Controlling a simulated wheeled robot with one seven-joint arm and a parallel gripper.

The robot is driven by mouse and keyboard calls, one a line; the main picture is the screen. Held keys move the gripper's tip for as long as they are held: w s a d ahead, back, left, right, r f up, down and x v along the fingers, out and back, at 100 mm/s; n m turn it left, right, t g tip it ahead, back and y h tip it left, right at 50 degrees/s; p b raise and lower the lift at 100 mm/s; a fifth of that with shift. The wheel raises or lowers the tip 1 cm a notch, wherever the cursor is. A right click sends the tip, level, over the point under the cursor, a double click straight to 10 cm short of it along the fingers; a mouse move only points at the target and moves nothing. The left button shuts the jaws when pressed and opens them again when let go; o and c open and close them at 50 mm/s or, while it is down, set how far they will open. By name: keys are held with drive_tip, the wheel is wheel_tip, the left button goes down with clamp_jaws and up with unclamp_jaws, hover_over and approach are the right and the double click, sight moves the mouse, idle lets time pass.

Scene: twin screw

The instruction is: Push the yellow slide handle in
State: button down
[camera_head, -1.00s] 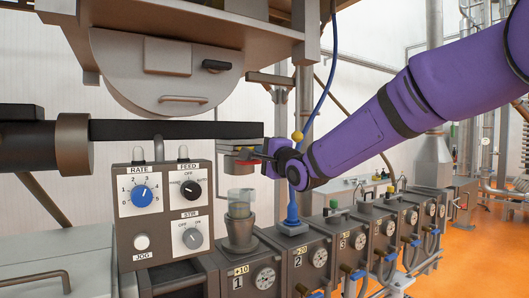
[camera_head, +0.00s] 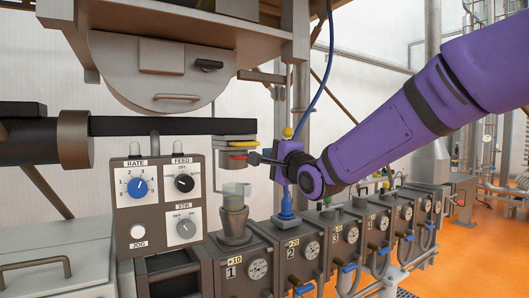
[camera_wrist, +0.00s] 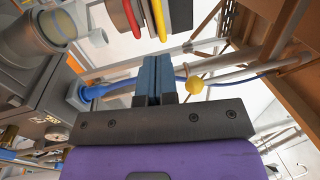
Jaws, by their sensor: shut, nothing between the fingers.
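A yellow slide handle (camera_head: 237,144) shows as a thin yellow bar under the right end of the long black barrel. A red bar (camera_head: 238,156) lies just below it. In the wrist view the yellow handle (camera_wrist: 159,18) and the red bar (camera_wrist: 130,20) stand beyond my fingertips. My gripper (camera_head: 253,158) points left, its tips by the right end of the red bar and slightly below the yellow handle. In the wrist view its blue-grey fingers (camera_wrist: 153,62) are shut with nothing between them. I cannot tell whether the tips touch anything.
A cup (camera_head: 234,196) stands on a holder below the bars. A control panel (camera_head: 160,205) is at left. A yellow ball (camera_head: 288,132) and blue hose (camera_head: 318,85) are close behind my gripper. A row of numbered gauge boxes (camera_head: 290,250) runs below the arm.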

drive_tip(key=shift+v, duration=2.8)
drive_tip(key=shift+d, duration=0.1)
drive_tip(key=s+d+f+n+g+h, duration=0.25)
drive_tip(key=s+d+h, duration=0.25)
drive_tip(key=d, duration=0.4)
drive_tip(key=s+d+f+n+g+h, duration=0.2)
drive_tip(key=s+d+n+h, duration=0.15)
drive_tip(key=s+d, duration=0.45)
drive_tip(key=s+d+f+n+g+h, duration=0.1)
drive_tip(key=s+d+f+n+g, duration=0.1)
drive_tip(key=s+d, duration=0.4)
drive_tip(key=s+d+f+n+g+h, duration=0.2)
drive_tip(key=s+d+f, duration=0.4)
drive_tip(key=s, duration=0.7)
drive_tip(key=n+g, duration=0.1)
drive_tip(key=g, duration=0.1)
drive_tip(key=shift+f+g, duration=0.25)
drive_tip(key=shift+g, duration=0.1)
